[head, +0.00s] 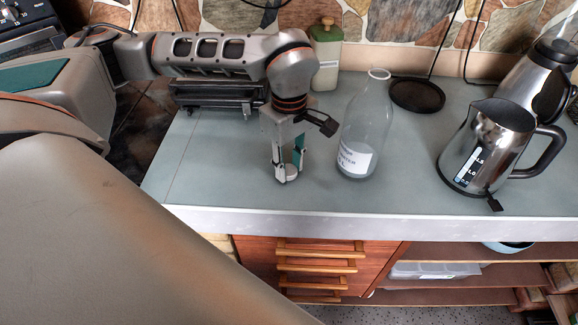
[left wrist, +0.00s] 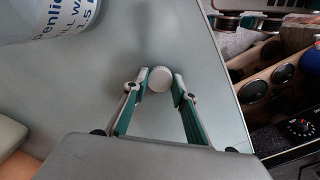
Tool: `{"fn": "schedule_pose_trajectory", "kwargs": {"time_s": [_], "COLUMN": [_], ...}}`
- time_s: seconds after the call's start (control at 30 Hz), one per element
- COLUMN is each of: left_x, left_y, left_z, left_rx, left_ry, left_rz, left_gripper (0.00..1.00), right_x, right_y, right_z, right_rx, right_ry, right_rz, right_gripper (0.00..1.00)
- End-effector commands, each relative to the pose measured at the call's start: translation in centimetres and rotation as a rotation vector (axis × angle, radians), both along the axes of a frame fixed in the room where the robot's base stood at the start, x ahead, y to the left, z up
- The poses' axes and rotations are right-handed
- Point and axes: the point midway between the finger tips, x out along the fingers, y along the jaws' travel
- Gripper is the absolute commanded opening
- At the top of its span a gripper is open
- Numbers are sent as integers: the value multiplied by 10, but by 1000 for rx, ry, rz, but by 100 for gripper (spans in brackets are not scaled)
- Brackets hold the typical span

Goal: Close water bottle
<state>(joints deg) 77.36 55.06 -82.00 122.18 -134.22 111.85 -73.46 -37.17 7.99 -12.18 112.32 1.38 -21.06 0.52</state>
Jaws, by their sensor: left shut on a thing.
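A clear, open-topped bottle (head: 366,135) with a white label stands upright on the counter, right of my left gripper (head: 287,176). Its lower part and label (left wrist: 45,18) show at the top left of the left wrist view. My left gripper (left wrist: 160,84) points down, its fingertips shut on a small round white cap (left wrist: 159,78), low over the counter. I cannot tell whether the cap touches the counter. The bottle and the gripper are apart. My right gripper is not in view.
A steel kettle (head: 487,150) stands on the counter to the right, with another steel vessel (head: 540,80) behind it. A dark round plate (head: 417,95) lies behind the bottle. A pale green container (head: 327,58) stands at the back. The counter's front edge (head: 400,220) is near; the counter between bottle and kettle is clear.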

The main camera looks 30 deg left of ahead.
Motion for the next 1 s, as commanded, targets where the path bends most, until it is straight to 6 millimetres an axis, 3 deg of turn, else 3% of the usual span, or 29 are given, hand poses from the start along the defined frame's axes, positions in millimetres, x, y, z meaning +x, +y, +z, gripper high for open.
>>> {"fn": "schedule_pose_trajectory", "kwargs": {"time_s": [0.27, 0.7, 1.0], "left_x": [1, 1, 0], "left_y": [0, 0, 0], "left_z": [33, 152, 193], "left_rx": [0, 0, 1], "left_ry": [-5, -6, -2], "left_rz": [0, 1, 0], "left_gripper": [20, 20, 20], "right_x": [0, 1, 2], "right_y": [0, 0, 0], "right_z": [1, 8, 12], "right_rx": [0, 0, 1], "right_ry": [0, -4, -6], "right_rz": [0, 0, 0], "right_gripper": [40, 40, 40]}}
